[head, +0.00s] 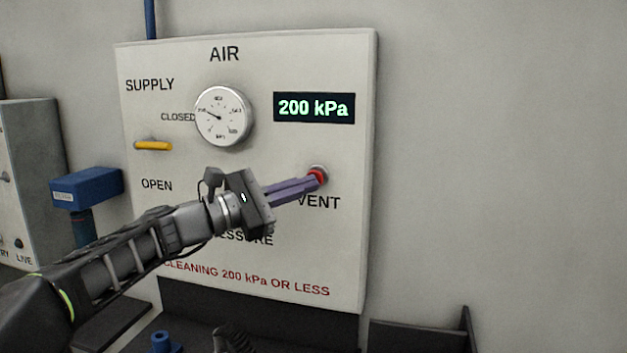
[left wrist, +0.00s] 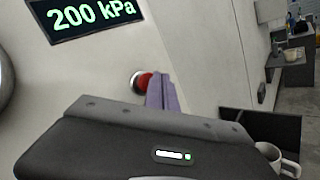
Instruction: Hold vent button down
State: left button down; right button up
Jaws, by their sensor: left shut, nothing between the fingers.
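The red vent button (head: 318,176) sits in a round metal collar above the word VENT on the white air panel (head: 345,250). My left gripper (head: 321,179) is shut, its purple fingers together and empty. Its tips are at the button and overlap its lower part in the head view. In the left wrist view the red button (left wrist: 145,82) shows just left of the purple fingertips (left wrist: 158,80). I cannot tell whether the button is pressed in. The green display (head: 314,108) reads 200 kPa. My right gripper is not in view.
A round gauge (head: 223,116) and a yellow supply lever (head: 153,146), lying level by CLOSED, are on the panel. A blue box-shaped fixture (head: 87,188) stands left of it. A white mug (left wrist: 276,158) shows in the wrist view. The wall right of the panel is bare.

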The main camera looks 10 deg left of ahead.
pick_arm(q)
jog(key=shift+w, duration=0.55)
dwell(0.5)
jog(key=shift+s, duration=0.1)
dwell(0.4)
jog(key=shift+s+b, duration=0.35)
jog(key=shift+s, duration=0.5)
jog(key=shift+s+a+b, duration=0.2)
jog(key=shift+s+b, duration=1.05)
jog(key=shift+s, duration=1.25)
